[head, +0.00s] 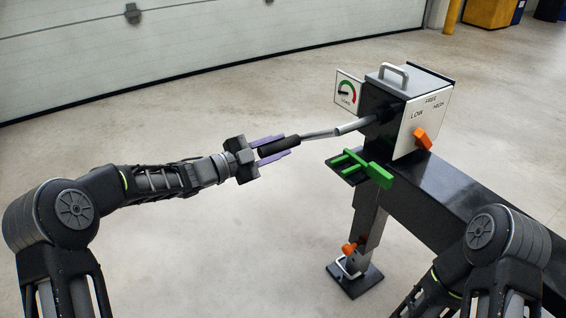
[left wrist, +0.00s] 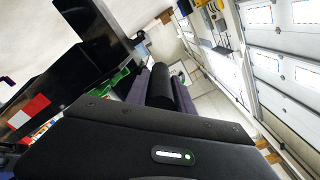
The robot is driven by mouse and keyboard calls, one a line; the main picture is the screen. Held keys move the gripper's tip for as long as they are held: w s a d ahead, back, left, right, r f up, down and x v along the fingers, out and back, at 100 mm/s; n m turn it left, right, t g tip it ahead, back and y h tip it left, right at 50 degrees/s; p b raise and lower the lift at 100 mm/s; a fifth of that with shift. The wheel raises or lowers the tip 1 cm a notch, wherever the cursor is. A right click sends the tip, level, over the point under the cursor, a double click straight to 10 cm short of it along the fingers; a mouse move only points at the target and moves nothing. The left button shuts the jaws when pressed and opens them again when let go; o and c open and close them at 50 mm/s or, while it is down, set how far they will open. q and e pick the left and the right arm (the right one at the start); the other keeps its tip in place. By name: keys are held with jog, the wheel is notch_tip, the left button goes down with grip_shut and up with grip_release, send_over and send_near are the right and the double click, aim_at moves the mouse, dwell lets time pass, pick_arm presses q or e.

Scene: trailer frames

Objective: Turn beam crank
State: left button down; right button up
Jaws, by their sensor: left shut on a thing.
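The beam crank (head: 327,132) is a silver rod with a black grip (head: 280,147); it reaches left from the dark side of a gearbox (head: 405,110). My left gripper (head: 274,148) has its purple fingers on both sides of the black grip and is shut on it. In the left wrist view the black grip (left wrist: 162,82) lies between the fingers. The gearbox has a white plate marked LOW, FREE and HIGH, with an orange lever (head: 422,138) near LOW. A load gauge (head: 346,92) stands at its left. My right gripper is out of view; only part of my right arm shows.
The gearbox sits on a black beam (head: 455,195) running to the lower right. A green latch-like part (head: 368,168) is below the crank. A support leg (head: 366,225) with an orange knob (head: 349,248) stands on a foot plate. The floor at left is clear up to the garage door.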

pick_arm(q)
notch_tip(320, 180, up, 17)
jog(key=m, duration=1.3)
jog(key=shift+w+a+p, duration=0.2)
jog(key=shift+w+p, duration=0.1)
jog(key=shift+p, duration=0.1)
jog(key=shift+r, duration=0.1)
jog(key=c, duration=1.1)
grip_release()
jog(key=p+v, duration=0.1)
jog(key=v, duration=0.7)
